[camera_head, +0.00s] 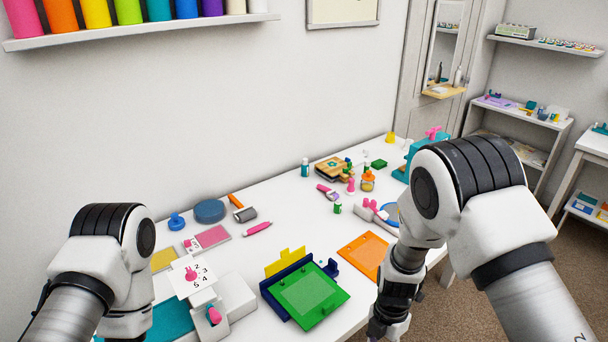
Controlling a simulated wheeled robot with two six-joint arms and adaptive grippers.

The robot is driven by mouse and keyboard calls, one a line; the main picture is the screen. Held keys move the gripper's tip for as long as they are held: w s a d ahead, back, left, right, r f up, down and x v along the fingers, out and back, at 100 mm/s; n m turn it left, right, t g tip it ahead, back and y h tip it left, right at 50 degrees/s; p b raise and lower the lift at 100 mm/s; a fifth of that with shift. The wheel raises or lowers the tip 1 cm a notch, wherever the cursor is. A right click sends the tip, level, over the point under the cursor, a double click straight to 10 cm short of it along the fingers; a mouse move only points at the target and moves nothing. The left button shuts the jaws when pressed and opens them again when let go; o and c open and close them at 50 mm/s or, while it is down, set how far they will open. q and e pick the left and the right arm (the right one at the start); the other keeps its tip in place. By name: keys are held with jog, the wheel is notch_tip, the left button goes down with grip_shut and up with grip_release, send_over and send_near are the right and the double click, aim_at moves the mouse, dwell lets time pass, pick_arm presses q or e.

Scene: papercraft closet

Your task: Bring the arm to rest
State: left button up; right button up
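My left arm comes in at the lower left, over the near end of the white table (255,262). Its gripper does not show. My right arm fills the right side, bent down at the table's front edge. The dark wrist and gripper part (385,325) hangs at the bottom, right of the green board. Its fingertips are cut off by the lower frame edge, so I cannot see their opening or anything held.
A green board (308,295), an orange sheet (364,255) and a white device (238,298) lie near the front. Shelves (520,112) and carpet (470,305) are at right.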

jog(key=s+d+f+m+b, duration=0.1)
jog(key=s+d+f+m, duration=0.1)
jog(key=s+f+m, duration=0.2)
jog(key=s+d+f+m+t+b, duration=0.1)
jog(key=s+d+f+m, duration=0.2)
jog(key=s+m, duration=0.8)
jog(key=s+d+f+m+b, duration=0.1)
jog(key=s+d+f+m, duration=0.2)
jog(key=s+f+m, duration=0.2)
jog(key=s+m, duration=0.3)
jog(key=m, duration=0.2)
jog(key=shift+d+f+m+b, duration=0.15)
jog(key=shift+f+m+b, duration=0.1)
jog(key=shift+m+b, duration=0.15)
jog(key=shift+s, duration=0.1)
